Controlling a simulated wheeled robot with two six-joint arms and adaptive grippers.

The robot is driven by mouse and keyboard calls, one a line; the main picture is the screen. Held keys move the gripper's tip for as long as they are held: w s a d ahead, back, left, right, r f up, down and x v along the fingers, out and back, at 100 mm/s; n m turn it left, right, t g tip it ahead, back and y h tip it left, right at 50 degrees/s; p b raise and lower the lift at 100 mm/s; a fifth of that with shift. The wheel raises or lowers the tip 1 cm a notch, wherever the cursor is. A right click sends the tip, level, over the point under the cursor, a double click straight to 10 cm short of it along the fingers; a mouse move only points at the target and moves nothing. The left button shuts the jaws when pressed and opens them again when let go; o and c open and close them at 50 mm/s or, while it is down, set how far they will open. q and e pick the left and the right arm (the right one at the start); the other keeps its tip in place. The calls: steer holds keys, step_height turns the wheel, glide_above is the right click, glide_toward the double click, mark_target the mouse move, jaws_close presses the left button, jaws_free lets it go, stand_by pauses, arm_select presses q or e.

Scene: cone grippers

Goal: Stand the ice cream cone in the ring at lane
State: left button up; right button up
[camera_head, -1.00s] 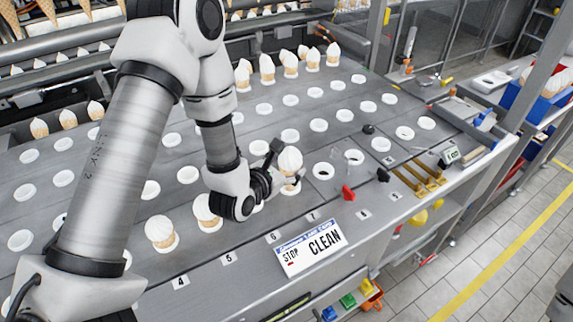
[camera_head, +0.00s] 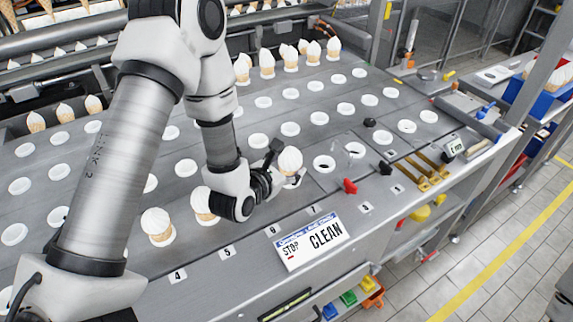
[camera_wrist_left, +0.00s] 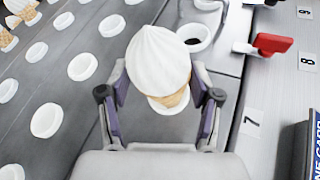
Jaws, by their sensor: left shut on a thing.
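My left gripper (camera_head: 284,172) is shut on an ice cream cone with a white swirl top (camera_head: 290,160). The cone is roughly upright over the deck, between labels 6 and 7 in the head view. In the left wrist view the swirl (camera_wrist_left: 158,58) sits between the two fingers of my left gripper (camera_wrist_left: 160,100). A white ring (camera_wrist_left: 168,105) shows just below the cone's lower part. I cannot tell whether the cone tip is inside it. My right gripper is not in view.
Two cones stand in rings (camera_head: 158,224) and (camera_head: 205,204) left of the gripper. Several more stand at the back (camera_head: 290,58). Many rings are empty.

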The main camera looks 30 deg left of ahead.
arm_select(q)
steer(key=shift+f+b, duration=0.4)
steer(key=shift+f, duration=0.1)
steer(key=o, duration=0.9)
steer(key=shift+o, duration=0.2)
step_height(320, 180, up, 10)
steer(key=shift+r, duration=0.1)
